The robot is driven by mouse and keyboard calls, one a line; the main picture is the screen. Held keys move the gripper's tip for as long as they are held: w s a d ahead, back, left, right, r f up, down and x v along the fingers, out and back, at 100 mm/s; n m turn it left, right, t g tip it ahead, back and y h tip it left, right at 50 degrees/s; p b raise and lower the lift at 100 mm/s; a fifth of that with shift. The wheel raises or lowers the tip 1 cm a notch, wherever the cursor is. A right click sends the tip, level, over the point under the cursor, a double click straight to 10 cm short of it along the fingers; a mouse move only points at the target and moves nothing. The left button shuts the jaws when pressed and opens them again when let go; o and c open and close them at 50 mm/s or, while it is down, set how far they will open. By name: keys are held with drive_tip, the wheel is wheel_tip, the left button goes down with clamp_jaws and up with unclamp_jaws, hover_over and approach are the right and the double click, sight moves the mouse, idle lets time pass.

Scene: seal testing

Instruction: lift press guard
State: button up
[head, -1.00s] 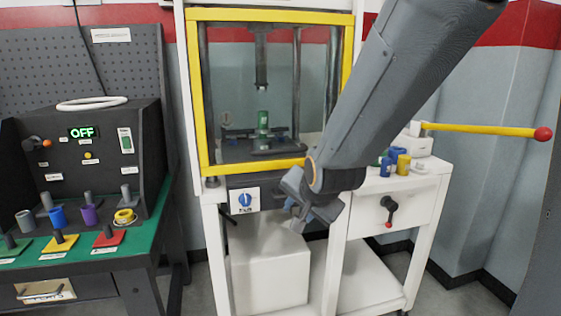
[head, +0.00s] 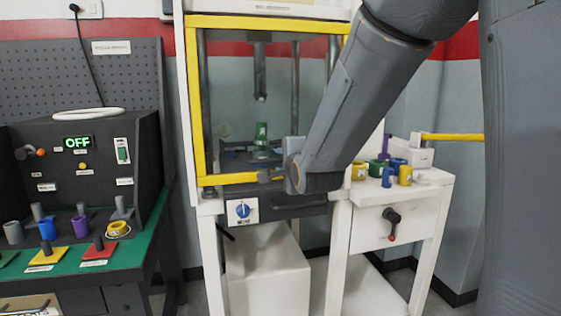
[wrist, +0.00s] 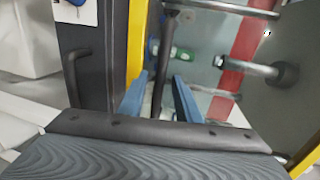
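The press guard (head: 230,179) is a yellow-framed clear panel on the front of the white press stand. It is down, with its lower yellow rail just above the stand's dark front edge. My gripper (wrist: 158,100) is at the right part of that lower rail, mostly hidden behind my forearm in the head view. In the wrist view its two blue fingers are apart, beside the yellow rail (wrist: 137,45). A dark bar (wrist: 164,65) runs between the fingers, with gaps visible on both sides. I cannot tell how far it is from the fingertips in depth.
A green part (head: 261,133) stands under the press ram (head: 259,80) behind the guard. Coloured cups (head: 404,175) and a yellow lever (head: 453,137) are to the right. A control box (head: 82,170) reading OFF and a green bench (head: 125,262) are at left.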

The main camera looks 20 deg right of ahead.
drive_tip(key=shift+x, duration=0.8)
drive_tip(key=shift+c, duration=0.3)
clamp_jaws()
wheel_tip(320, 180, up, 24)
drive_tip(key=p, duration=1.2)
drive_tip(key=shift+r, duration=0.1)
drive_tip(key=shift+o, duration=0.3)
unclamp_jaws()
drive_tip(key=b+v, duration=0.1)
drive_tip(key=v, duration=0.6)
drive_tip(key=shift+s, duration=0.4)
